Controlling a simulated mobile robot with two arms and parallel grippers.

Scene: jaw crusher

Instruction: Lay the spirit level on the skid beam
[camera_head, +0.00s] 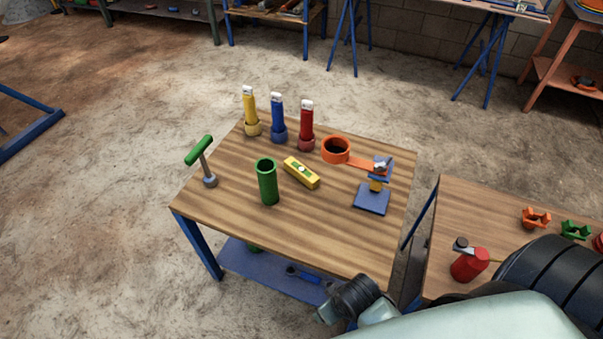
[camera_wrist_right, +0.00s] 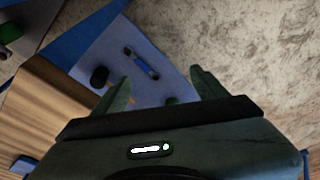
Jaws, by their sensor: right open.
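The yellow spirit level (camera_head: 301,172), with a green vial, lies flat near the middle of the wooden tabletop (camera_head: 235,200). My right gripper (camera_head: 326,312) is low at the table's front edge, well apart from the level. In the right wrist view its two fingers (camera_wrist_right: 163,88) are spread, with nothing held between them. The level does not show in that view. I cannot identify the skid beam for certain; a blue beam (camera_head: 35,130) shows at the left edge of the head view. My left gripper is out of view.
A green cup (camera_head: 267,182) stands just left of the level. Yellow, blue and red tubes (camera_head: 306,127), an orange ring (camera_head: 336,150), a blue stand (camera_head: 373,195) and a green-handled tool (camera_head: 200,152) surround it. A second table (camera_head: 520,205) holds a red bottle (camera_head: 469,263).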

